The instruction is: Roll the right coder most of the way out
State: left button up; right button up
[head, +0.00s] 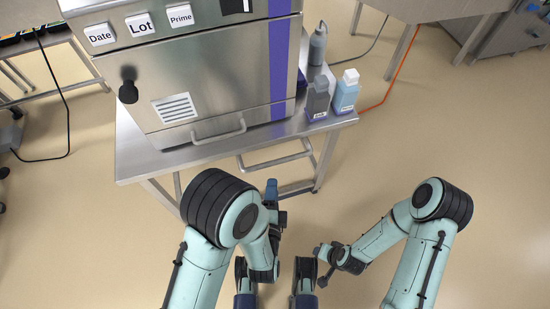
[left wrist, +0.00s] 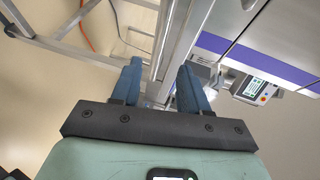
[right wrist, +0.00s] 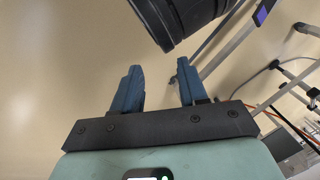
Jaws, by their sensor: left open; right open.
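A steel coder cabinet (head: 215,85) with Date, Lot and Prime labels, a purple stripe and a front bar handle (head: 218,130) stands on a steel table (head: 150,165). It is the only such cabinet in the head view. My left gripper (head: 275,202) is open and empty, low in front of the table and apart from the handle. In the left wrist view the table frame shows beyond its open fingers (left wrist: 159,66). My right gripper (head: 320,264) is open and empty over the floor, farther from the table. Its parted fingers show in the right wrist view (right wrist: 158,66).
A grey bottle (head: 318,98), a blue bottle (head: 345,92) and a taller dark bottle (head: 317,45) stand on the table's right end. A black knob (head: 128,88) sticks out of the cabinet front. An orange cable (head: 400,65) lies on the floor.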

pick_arm(q)
jog(key=b+x, duration=0.2)
jog(key=x, duration=1.1)
pick_arm(e)
jog(key=shift+s+d+f, duration=0.1)
jog(key=shift+d+f, duration=0.15)
jog(key=shift+f, duration=0.35)
jog(key=shift+s+d+f, duration=0.1)
jog(key=shift+d+f, duration=0.15)
jog(key=shift+f, duration=0.4)
jog(key=shift+s+d+f, duration=0.1)
jog(key=shift+d+f, duration=0.15)
jog(key=shift+f, duration=0.35)
pick_arm(q)
jog(key=shift+w+r, duration=0.1)
grip_shut()
